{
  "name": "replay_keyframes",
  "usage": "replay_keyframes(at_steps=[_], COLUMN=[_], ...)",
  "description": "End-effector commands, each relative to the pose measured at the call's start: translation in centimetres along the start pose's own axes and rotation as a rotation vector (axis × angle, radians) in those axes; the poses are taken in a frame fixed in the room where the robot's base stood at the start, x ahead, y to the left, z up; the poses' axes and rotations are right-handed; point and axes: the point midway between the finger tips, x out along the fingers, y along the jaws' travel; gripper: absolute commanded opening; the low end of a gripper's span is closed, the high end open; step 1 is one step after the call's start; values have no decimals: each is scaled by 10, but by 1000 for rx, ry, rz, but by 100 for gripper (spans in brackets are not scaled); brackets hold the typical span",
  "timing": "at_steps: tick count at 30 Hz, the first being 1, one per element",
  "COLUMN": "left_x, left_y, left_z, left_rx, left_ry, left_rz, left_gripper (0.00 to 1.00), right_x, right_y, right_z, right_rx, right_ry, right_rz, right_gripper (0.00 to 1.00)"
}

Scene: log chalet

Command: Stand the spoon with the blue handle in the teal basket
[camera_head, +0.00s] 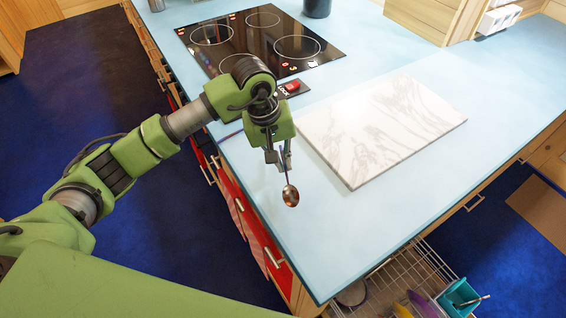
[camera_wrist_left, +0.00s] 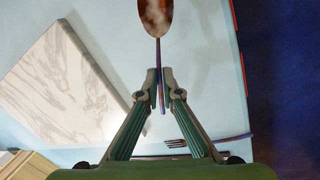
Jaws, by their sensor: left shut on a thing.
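My left gripper (camera_head: 279,158) is shut on the spoon and holds it above the light blue counter near its front edge. The spoon's copper-coloured bowl (camera_head: 291,195) hangs below the fingers in the head view. In the left wrist view the fingertips (camera_wrist_left: 160,88) close around the thin bluish-purple handle (camera_wrist_left: 159,55), with the bowl (camera_wrist_left: 155,15) at the top edge. The teal basket (camera_head: 456,293) is at the bottom right of the head view, away from the gripper. A thin utensil pokes out of it. My right gripper is not in view.
A white marble board (camera_head: 380,128) lies on the counter (camera_head: 330,235), right of my gripper. A black hob (camera_head: 262,38) is behind. A wire rack (camera_head: 385,286) is below the counter's edge, beside the basket. A fork (camera_wrist_left: 190,143) shows on the counter in the wrist view.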

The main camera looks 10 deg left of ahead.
Motion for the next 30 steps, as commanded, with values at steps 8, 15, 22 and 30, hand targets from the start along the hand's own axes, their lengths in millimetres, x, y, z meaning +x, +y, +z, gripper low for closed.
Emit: replay_keyframes(at_steps=[8,15,22,30], left_x=[20,22,22,22], left_y=[-4,-4,-5,-5], left_z=[1,1,1,1], left_rx=[1,1,0,0], left_ry=[-1,0,0,-1], left_rz=[0,1,0,-1], left_gripper=[0,0,22,22], right_x=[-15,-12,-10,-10], right_y=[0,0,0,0], right_z=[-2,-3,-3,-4], right_rx=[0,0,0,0], right_ry=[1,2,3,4], right_rz=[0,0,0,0], right_gripper=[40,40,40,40])
